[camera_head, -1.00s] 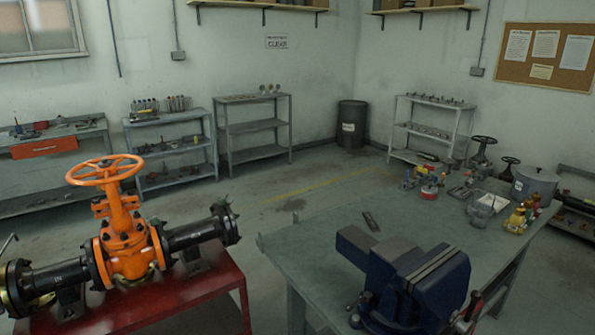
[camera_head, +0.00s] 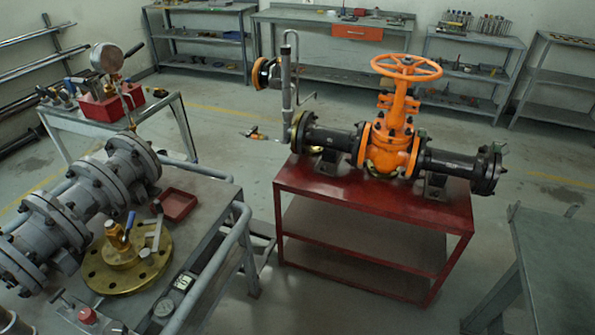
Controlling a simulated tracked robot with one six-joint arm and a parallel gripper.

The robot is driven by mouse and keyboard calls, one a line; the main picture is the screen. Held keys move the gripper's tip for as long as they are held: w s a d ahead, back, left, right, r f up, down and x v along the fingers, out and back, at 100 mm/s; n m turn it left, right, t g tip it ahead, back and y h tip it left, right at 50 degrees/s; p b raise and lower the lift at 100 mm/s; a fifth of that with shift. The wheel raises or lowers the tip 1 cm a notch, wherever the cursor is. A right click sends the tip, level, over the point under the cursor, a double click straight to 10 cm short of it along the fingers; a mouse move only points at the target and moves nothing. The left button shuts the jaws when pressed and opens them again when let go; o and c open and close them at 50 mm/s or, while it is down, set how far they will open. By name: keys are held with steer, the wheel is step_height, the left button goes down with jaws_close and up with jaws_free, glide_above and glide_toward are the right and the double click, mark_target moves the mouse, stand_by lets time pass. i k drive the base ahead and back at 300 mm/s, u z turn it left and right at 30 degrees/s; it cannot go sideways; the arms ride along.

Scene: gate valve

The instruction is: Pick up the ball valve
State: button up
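A small brass fitting with a blue lever (camera_head: 118,236), which looks like a ball valve, stands on a round brass flange plate (camera_head: 128,268). The plate lies on the grey bench at the lower left of the head view. Another small orange-and-dark item (camera_head: 255,134) lies on the floor between the benches; it is too small to tell what it is. My gripper is not in view.
A grey flanged pipe (camera_head: 75,215), a small red tray (camera_head: 178,204) and gauges crowd the left bench. A red table (camera_head: 372,195) carries an orange gate valve (camera_head: 393,140). A gauge stand on a red box (camera_head: 108,100) is behind left. Floor lies open between.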

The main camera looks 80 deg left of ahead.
mark_target(113, 232)
steer(key=u, duration=2.4)
steer(key=i, duration=2.1)
steer(key=u, duration=0.1)
